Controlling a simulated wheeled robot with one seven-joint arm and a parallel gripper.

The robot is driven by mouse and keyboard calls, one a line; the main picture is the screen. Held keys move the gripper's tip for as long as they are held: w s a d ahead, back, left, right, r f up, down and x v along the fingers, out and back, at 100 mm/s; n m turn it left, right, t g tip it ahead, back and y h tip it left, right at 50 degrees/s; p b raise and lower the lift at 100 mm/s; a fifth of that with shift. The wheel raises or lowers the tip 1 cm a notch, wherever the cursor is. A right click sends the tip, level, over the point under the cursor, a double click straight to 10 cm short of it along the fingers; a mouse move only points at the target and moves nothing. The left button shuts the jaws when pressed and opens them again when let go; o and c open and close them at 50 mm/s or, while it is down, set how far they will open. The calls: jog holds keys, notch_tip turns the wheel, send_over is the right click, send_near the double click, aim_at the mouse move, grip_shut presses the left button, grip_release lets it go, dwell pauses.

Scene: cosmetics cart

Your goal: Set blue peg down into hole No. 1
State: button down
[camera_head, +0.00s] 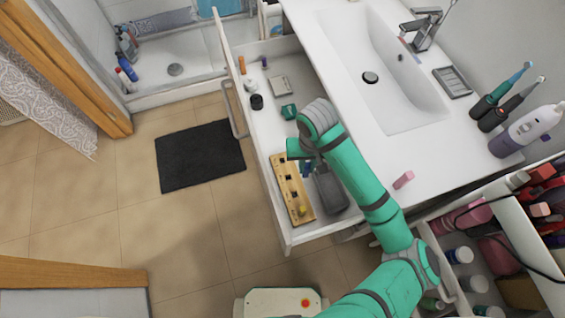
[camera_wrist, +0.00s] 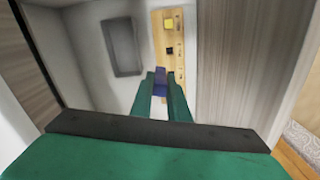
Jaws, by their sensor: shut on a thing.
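My gripper (camera_wrist: 162,82) is shut on the blue peg (camera_wrist: 160,77) and points down into the open drawer. In the head view, my arm's end hides most of my gripper and the peg. The wooden hole board (camera_wrist: 176,67) lies on the drawer floor, beyond the fingertips in the wrist view. It also shows in the head view (camera_head: 298,203), with several dark square holes. A yellow peg (camera_head: 302,210) stands at its near end. The blue peg appears near the board's edge; I cannot tell how high it is. The hole numbers are too small to read.
A grey tray (camera_head: 331,196) lies in the drawer, right of the board. Small items, including a dark jar (camera_head: 256,101) and a green piece (camera_head: 289,112), lie farther back. A pink block (camera_head: 403,180) is on the counter. Drawer walls surround the work area.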

jog(key=a+f+n, duration=0.3)
jog(key=f, duration=0.1)
send_over(283, 163)
jog(key=s, duration=0.1)
notch_tip(283, 163, down, 9)
jog(key=shift+w+a+f, duration=0.1)
jog(key=shift+w+f, duration=0.15)
jog(key=shift+f, duration=0.9)
jog(key=shift+w+f, duration=0.25)
jog(key=shift+f, duration=0.85)
jog(key=shift+f, duration=0.1)
jog(key=c, duration=1.7)
grip_release()
jog(key=shift+w, duration=0.1)
